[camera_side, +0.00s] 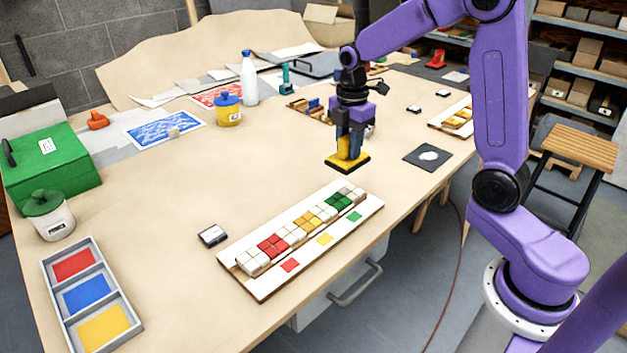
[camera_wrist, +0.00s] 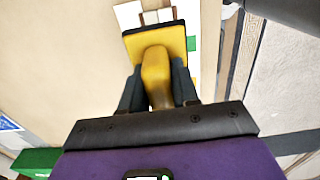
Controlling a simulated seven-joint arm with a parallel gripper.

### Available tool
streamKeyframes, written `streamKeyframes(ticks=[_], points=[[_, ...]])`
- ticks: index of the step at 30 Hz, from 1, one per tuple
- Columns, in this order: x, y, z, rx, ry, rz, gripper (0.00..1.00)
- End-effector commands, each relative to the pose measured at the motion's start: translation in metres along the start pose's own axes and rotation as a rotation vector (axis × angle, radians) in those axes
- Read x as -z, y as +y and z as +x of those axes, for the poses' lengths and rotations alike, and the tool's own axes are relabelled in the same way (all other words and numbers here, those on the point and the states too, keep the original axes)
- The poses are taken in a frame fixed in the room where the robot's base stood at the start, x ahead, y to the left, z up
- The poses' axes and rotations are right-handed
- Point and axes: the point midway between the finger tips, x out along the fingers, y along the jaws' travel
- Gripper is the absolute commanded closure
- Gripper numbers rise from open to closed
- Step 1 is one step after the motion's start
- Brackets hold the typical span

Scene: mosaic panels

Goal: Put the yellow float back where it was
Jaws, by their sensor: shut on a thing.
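The yellow float (camera_side: 347,164) has a yellow handle on a flat yellow plate with a dark underside. My gripper (camera_side: 351,142) points down and is shut on the float's handle. In the wrist view the float (camera_wrist: 160,40) sits between the two fingers of my gripper (camera_wrist: 157,88), its plate reaching out ahead of them. The float looks level, behind the far end of the mosaic panel; I cannot tell whether it touches the table. A dark square mat (camera_side: 440,151) with a pale patch lies to its right.
The mosaic panel (camera_side: 262,289), with white, red, yellow and green tiles, lies at the table's front. A small dark-and-white block (camera_side: 212,235) lies left of it. A three-part tray (camera_side: 127,333) is at lower left. A yellow jar (camera_side: 229,116) and white bottle (camera_side: 249,80) stand behind. The table's middle left is clear.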

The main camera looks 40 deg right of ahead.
Motion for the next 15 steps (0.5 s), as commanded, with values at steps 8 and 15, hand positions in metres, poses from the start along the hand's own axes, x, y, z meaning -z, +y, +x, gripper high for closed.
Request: streamKeyframes(ticks=[8,15], points=[[-0.014,0.026,0.011,0.002,0.0,-0.001,0.94],[-0.018,0.067,0.03,0.002,0.0,-0.002,0.94]])
